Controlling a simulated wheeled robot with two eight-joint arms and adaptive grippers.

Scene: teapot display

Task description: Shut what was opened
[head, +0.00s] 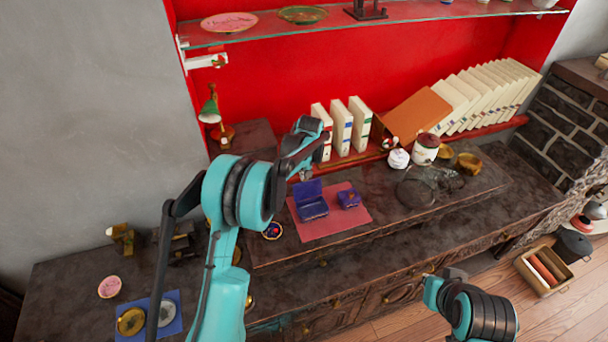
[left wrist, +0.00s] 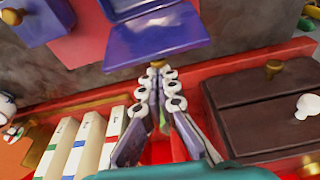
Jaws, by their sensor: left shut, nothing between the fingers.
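A blue box (head: 313,210) stands on a pink mat (head: 340,229) on the dark cabinet top. Its lid (head: 308,189) is raised at the back, so the box is open. It also shows in the left wrist view (left wrist: 157,36), close to the fingertips. A smaller blue box (head: 348,199) beside it on the right looks closed. My left gripper (head: 306,177) is shut and empty, just behind and above the raised lid; it also shows in the left wrist view (left wrist: 157,75). Whether it touches the lid I cannot tell. My right arm shows at the lower right, its fingers not visible.
White books (head: 342,128) stand on the red ledge behind the boxes. A dark drawer unit (left wrist: 265,100) is close to my left gripper. A white round pot (head: 398,159) and a lidded jar (head: 426,149) stand further right. A glass shelf (head: 350,24) crosses above.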

